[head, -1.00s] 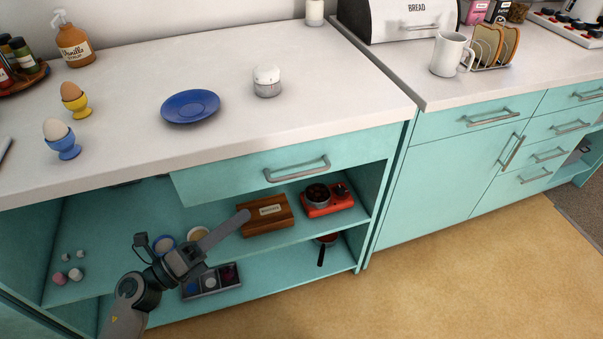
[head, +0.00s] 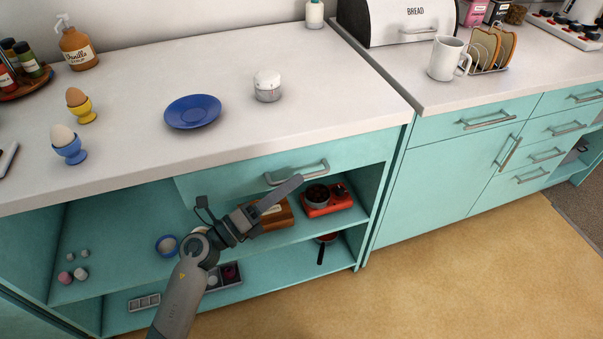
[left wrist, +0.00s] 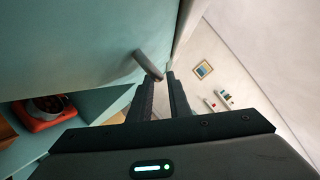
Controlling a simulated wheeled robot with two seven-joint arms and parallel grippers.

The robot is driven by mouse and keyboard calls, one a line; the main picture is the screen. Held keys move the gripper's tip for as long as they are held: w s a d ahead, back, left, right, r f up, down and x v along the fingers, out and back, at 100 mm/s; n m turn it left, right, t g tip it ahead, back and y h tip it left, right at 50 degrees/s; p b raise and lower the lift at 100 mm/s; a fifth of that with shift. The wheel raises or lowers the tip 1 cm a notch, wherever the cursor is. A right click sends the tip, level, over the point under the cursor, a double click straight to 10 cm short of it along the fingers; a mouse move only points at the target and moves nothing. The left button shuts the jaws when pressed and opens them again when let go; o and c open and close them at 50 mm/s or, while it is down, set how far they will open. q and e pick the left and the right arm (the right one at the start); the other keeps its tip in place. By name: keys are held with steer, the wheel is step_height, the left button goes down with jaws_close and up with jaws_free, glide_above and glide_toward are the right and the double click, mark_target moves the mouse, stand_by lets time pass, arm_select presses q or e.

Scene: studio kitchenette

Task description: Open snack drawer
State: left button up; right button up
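A teal drawer front (head: 235,180) with a grey bar handle (head: 297,173) sits under the left counter and looks shut. In the left wrist view, the drawer front (left wrist: 90,50) fills the upper left and the handle (left wrist: 148,65) juts out just beyond the fingertips. My left gripper (head: 292,184) is just below and in front of the handle, its tips overlapping the handle's lower edge in the head view. In the left wrist view, its two fingers (left wrist: 162,80) stand a little apart with nothing held between them. Contact with the handle cannot be told. My right gripper is out of view.
Below the drawer, an open shelf (head: 120,235) holds a wooden box (head: 277,216), a red stove with a pot (head: 328,200) and small items. The countertop (head: 240,70) above carries a blue plate (head: 193,111), a lidded jar (head: 267,86) and egg cups. More teal cabinets (head: 440,185) stand at right.

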arm_select(q)
steer(key=shift+x, duration=1.8)
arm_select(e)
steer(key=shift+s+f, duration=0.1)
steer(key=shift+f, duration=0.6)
arm_select(q)
jaws_close()
steer(key=shift+s, duration=0.1)
